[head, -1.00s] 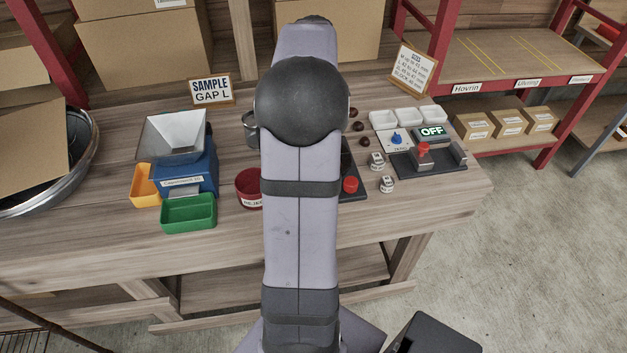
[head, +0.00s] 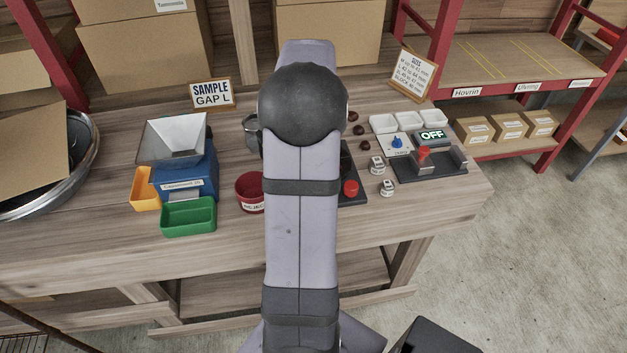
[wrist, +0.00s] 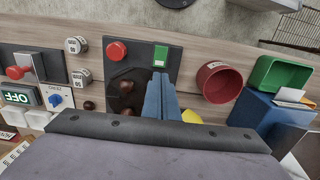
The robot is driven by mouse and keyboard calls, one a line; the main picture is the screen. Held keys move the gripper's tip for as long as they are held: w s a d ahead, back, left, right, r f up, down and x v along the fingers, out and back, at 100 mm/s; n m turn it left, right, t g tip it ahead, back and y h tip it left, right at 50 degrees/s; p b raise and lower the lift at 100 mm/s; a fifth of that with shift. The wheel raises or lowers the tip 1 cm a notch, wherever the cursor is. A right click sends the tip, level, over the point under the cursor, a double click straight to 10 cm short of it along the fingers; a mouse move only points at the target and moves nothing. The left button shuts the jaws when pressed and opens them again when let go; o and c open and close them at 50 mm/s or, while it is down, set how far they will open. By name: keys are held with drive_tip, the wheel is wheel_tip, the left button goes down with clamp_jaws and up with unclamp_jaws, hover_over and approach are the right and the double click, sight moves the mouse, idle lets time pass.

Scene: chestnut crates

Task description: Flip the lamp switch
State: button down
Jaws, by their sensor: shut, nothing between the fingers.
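My gripper (wrist: 160,76) shows in the wrist view as blue fingers pressed together, with nothing between them. Its tips appear over a dark panel (wrist: 142,53), just below a small green rectangle (wrist: 160,56) on it; contact cannot be told. A red button (wrist: 117,51) is on the same panel. No part is labelled as the lamp switch. A lit OFF sign (head: 432,135) shows in the head view and the wrist view (wrist: 17,97). A red-knobbed lever (head: 423,153) stands in a dark base beside it. In the head view my arm hides my gripper and part of the panel.
A blue dial (head: 397,141) and white trays (head: 409,121) are near the sign. Two small white cylinders (head: 377,165) stand beside the lever base. A red cup (wrist: 219,82), green bin (head: 188,216) and blue hopper machine (head: 184,178) are on the panel's other side.

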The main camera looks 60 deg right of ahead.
wheel_tip(320, 180, down, 9)
drive_tip(key=p, duration=0.2)
drive_tip(key=shift+r+p, duration=0.1)
drive_tip(key=shift+p, duration=0.25)
drive_tip(key=shift+f, duration=0.45)
drive_tip(key=shift+f, duration=0.25)
drive_tip(key=shift+s+a, duration=0.15)
drive_tip(key=shift+a, duration=0.05)
drive_tip(key=shift+s+a+r, duration=0.2)
drive_tip(key=shift+s+a, duration=0.2)
drive_tip(key=shift+s, duration=0.05)
drive_tip(key=shift+w+d+r, duration=0.1)
